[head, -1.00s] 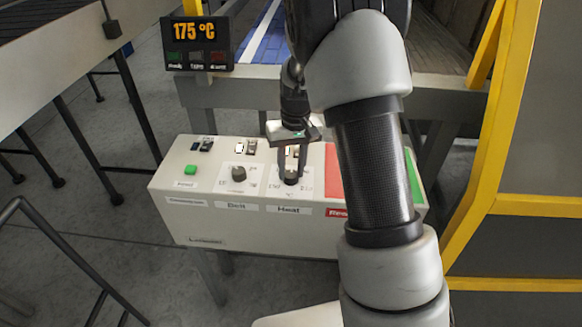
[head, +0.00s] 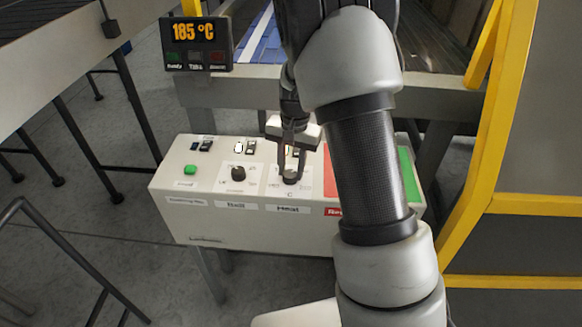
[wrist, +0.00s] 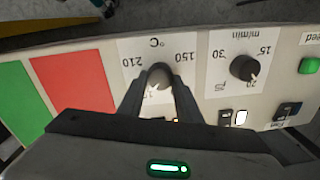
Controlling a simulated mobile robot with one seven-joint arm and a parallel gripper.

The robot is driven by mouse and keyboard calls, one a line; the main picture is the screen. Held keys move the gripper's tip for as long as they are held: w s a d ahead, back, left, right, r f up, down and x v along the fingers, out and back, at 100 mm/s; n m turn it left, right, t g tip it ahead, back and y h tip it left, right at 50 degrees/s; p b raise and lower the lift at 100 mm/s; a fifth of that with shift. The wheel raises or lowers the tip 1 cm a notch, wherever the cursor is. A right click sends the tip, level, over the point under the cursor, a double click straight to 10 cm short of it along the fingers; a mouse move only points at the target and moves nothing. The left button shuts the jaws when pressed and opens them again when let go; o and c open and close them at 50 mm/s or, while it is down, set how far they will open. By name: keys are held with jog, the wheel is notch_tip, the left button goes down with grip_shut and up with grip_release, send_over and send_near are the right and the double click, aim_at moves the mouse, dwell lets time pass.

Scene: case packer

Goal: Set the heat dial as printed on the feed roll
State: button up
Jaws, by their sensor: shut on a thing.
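The heat dial (head: 290,177) is a dark round knob on the pale control panel (head: 215,228), above the label "Heat". In the wrist view the heat dial (wrist: 160,76) sits on a white scale marked 150, 210 and °C, seen upside down. My gripper (head: 293,172) is shut on the heat dial from above. In the wrist view its two fingers (wrist: 159,85) lie on either side of the knob. The display (head: 196,43) reads 185 °C. The print on the feed roll cannot be made out in these frames.
A second dark dial (head: 238,173), marked m/min in the wrist view, stands left of the heat dial. A green button (head: 190,170) and small switches (head: 245,146) are close by. Red (head: 333,172) and green patches lie to the right. A yellow frame (head: 490,150) stands at right.

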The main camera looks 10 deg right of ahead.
aim_at(294, 174)
dwell(0.4)
jog(key=o, duration=1)
jog(key=shift+o, duration=0.2)
notch_tip(294, 174, up, 17)
jog(key=shift+s+d+r+p, duration=0.2)
jog(key=shift+s+d+p, duration=0.1)
jog(key=shift+d+p, duration=0.15)
